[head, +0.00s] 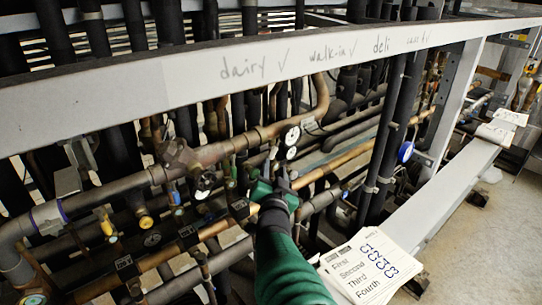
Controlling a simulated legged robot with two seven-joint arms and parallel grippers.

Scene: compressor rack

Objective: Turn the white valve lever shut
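My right gripper (278,177) reaches in from the bottom centre on a green-sleeved arm, in among the pipes. Its dark fingertips point up and away from me, just below two round white gauges (292,135). A small pale piece (272,156) stands at the fingertips; it may be the white valve lever, but it is too small to be sure. I cannot tell whether the fingers touch it or how far they are apart. My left gripper is not in view.
A white frame beam (180,88) with handwriting crosses above the gripper. Copper pipes (335,163) and dark insulated pipes crowd around it. Printed sheets (365,268) lie on the white lower rail at right. A blue round part (405,152) sits by the right post.

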